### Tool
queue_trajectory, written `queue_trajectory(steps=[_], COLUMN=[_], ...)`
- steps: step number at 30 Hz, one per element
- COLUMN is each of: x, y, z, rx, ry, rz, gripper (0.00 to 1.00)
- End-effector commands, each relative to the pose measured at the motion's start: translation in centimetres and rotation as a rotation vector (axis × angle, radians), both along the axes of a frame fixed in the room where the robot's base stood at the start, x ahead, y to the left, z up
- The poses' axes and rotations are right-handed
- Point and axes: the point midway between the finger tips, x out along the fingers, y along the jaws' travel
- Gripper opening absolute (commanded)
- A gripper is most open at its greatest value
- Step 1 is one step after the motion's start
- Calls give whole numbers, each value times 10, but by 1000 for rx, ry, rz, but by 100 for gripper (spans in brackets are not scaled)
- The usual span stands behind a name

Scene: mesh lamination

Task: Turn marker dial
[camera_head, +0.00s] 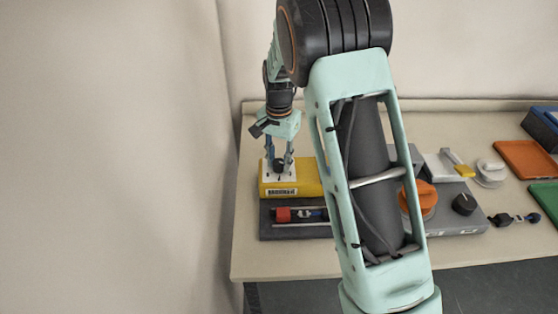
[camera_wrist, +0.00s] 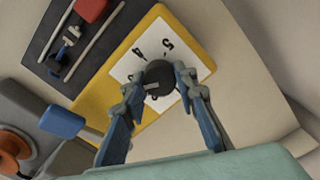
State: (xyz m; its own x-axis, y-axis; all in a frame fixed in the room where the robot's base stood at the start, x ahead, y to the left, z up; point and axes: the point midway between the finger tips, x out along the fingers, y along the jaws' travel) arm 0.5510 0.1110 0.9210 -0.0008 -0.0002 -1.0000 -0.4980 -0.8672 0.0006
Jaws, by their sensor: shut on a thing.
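The marker dial is a round black knob (camera_wrist: 160,77) on a white plate (camera_wrist: 205,66) printed with numbers, of which a 4 and a 5 show. The plate lies on a yellow block (camera_wrist: 87,102). In the head view the yellow block (camera_head: 308,189) stands at the left end of the table, with the dark knob (camera_head: 279,168) on its top. My gripper (camera_wrist: 157,84) reaches down from above and is shut on the knob, one finger on each side. A light pointer mark shows on the knob's near-left part. Part of the plate is hidden by the fingers.
Beside the yellow block lies a dark grey base with rails and a red block (camera_head: 283,214). An orange round knob (camera_head: 419,199) and a small black knob (camera_head: 464,204) sit farther right. Orange (camera_head: 526,159) and green trays lie at the right edge. A wall stands close on the left.

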Motion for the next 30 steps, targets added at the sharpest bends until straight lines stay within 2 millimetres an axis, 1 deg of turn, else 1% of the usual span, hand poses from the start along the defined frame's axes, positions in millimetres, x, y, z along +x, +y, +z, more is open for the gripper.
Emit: queue_trajectory(steps=[1,3,6,14,17,20,27,30], x=[1,1,1,1,1,1,2,2], y=[0,0,0,0,0,0,0,0], z=[1,1,1,1,8,22,75,93], rx=[1,1,1,0,1,1,2,1], ry=[-4,-4,-3,-1,-3,-5,-7,-5], rz=[0,1,1,1,2,2,2,1], gripper=[28,35,44,44,44,44,44,44])
